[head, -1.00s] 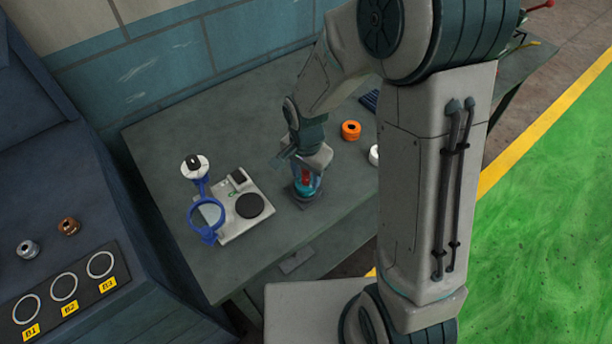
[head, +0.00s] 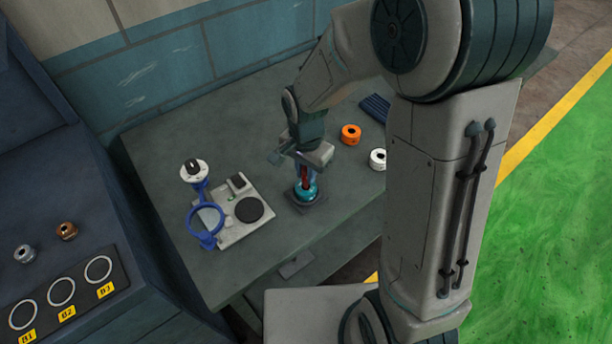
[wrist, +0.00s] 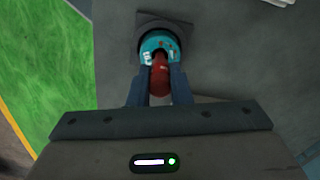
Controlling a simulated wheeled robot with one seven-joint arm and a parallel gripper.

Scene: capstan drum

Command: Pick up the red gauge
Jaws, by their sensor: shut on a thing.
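The red gauge (wrist: 160,78) is between the two fingers of my gripper (wrist: 160,92) in the wrist view, and the gripper is shut on it. In the head view the gauge (head: 305,175) is a small red shape under my gripper (head: 308,166). A teal round piece (head: 305,191) on a dark square base (head: 297,204) is directly below; it also shows in the wrist view (wrist: 150,42). I cannot tell whether the gauge's lower end still touches the teal piece. The gripper hides the gauge's upper part.
A grey device with a black disc (head: 248,209) and a blue ring stand (head: 190,220) are to the left. An orange ring (head: 351,133) and a white ring (head: 377,157) lie to the right. Left, a dark console (head: 40,180) has openings marked B1, B2, B3.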

